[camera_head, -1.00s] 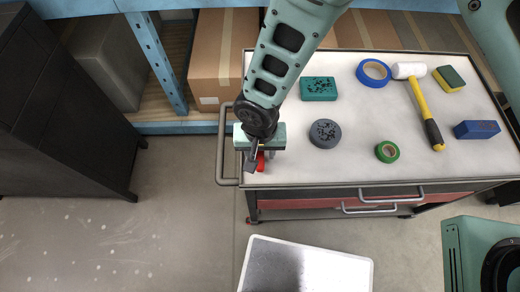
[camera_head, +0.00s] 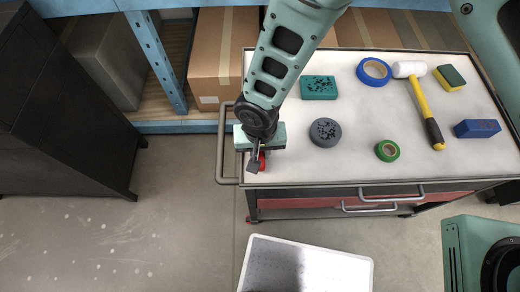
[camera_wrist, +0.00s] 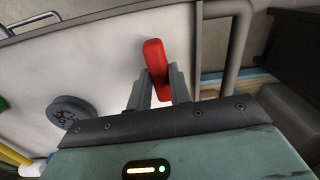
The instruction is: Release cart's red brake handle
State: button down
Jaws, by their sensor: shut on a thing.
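The red brake handle (camera_wrist: 155,60) stands at the cart's left end, close to its front corner. In the wrist view it sits between the two fingers of my gripper (camera_wrist: 160,90), which is shut on it. Its upper part sticks out past the fingertips and leans a little. In the head view my gripper (camera_head: 257,161) hides most of the handle, and only a small red patch (camera_head: 262,162) shows beside the fingers. The cart (camera_head: 330,158) has a pale top and a grey push rail (camera_head: 221,150) at its left end. The handle's base is hidden.
The cart top holds a teal block (camera_head: 319,88), a grey disc (camera_head: 325,132), blue tape (camera_head: 373,72), green tape (camera_head: 387,151), a mallet (camera_head: 425,108), a sponge (camera_head: 448,78) and a blue block (camera_head: 477,129). A dark cabinet (camera_head: 60,120) stands left, with clear floor between.

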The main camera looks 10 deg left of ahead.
jog(key=n+b, duration=0.1)
jog(key=n, duration=0.3)
jog(key=n+b, duration=0.1)
jog(key=n, duration=0.3)
jog(key=shift+n, duration=0.3)
jog(key=n, duration=0.4)
jog(key=shift+n, duration=2.3)
jog(key=c, duration=1.3)
grip_release()
